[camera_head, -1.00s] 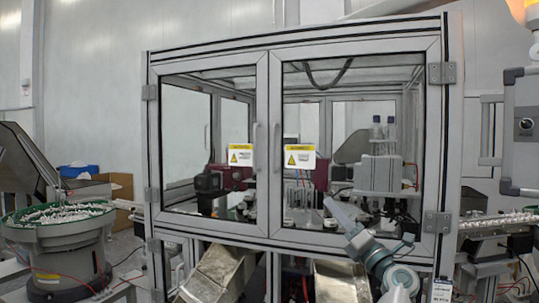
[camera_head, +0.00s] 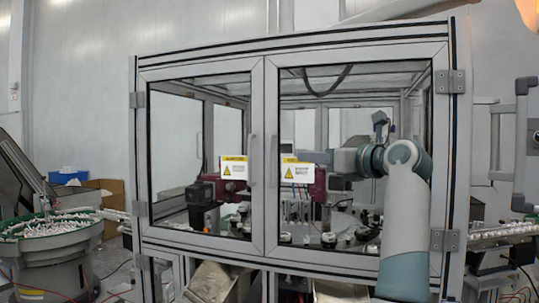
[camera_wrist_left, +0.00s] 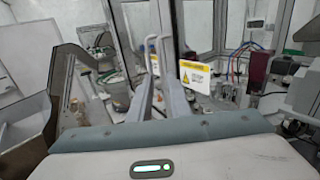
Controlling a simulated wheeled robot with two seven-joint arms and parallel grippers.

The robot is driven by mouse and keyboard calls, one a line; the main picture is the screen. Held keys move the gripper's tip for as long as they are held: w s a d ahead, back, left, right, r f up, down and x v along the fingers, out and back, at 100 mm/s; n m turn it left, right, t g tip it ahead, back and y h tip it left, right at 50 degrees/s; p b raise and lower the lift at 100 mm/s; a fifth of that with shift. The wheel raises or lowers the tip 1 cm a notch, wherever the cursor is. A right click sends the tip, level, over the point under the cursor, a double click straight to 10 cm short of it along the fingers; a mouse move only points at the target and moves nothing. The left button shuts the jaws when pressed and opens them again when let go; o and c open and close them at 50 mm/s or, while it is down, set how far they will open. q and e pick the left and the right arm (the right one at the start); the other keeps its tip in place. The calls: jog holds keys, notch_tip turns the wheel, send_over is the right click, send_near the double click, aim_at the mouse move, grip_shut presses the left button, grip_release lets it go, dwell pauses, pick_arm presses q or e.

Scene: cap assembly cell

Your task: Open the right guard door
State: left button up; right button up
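The right guard door (camera_head: 358,65) is shut, flush beside the left door (camera_head: 200,66). Its vertical handle (camera_head: 273,160) is near the middle seam, left of a yellow-and-white warning label (camera_head: 298,173), which also shows in the left wrist view (camera_wrist_left: 195,77). My left arm rises in front of the right door and bends left toward the handle. My left gripper (camera_wrist_left: 158,42) shows in the wrist view with two fingers apart, just left of the label. Whether the handle lies between the fingers is unclear. My right gripper is not in view.
Hinges (camera_head: 450,81) are on the door's right side. Machine parts stand behind the glass. A bowl feeder (camera_head: 52,248) is at the left, and a conveyor (camera_head: 497,236) at the right. The left door's front looks clear.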

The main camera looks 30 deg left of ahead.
aim_at(270, 181)
pick_arm(q)
jog(key=shift+a, duration=0.15)
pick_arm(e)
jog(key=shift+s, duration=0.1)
